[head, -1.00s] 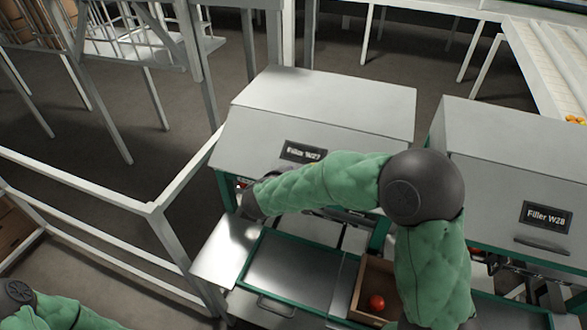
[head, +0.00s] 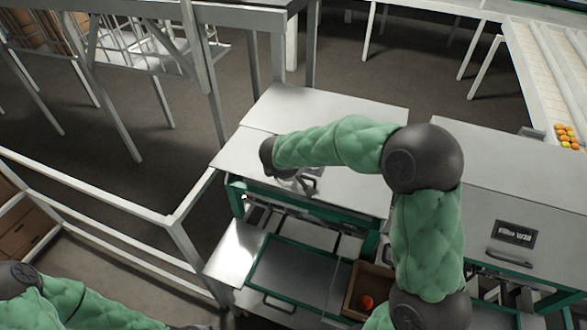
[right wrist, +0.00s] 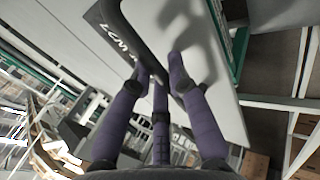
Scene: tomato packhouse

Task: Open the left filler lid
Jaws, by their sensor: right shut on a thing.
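The left filler's pale grey lid (head: 330,112) is tilted up at its front, above the green-rimmed body (head: 300,200). My right gripper (head: 298,180) is at the lid's front edge, partly hidden by my own arm. In the right wrist view, its purple fingers (right wrist: 160,75) are closed at the lid's pale panel (right wrist: 205,70), beside a dark label plate (right wrist: 125,40). The grip is on the lid's handle, which is mostly hidden by the fingers. My left forearm shows at the lower left, but its gripper is out of view.
The neighbouring Filler W28 (head: 510,190) stands close on the right with its lid down. A box holding a red tomato (head: 367,302) and a metal tray (head: 290,270) lie in front. White railings (head: 165,222) stand on the left.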

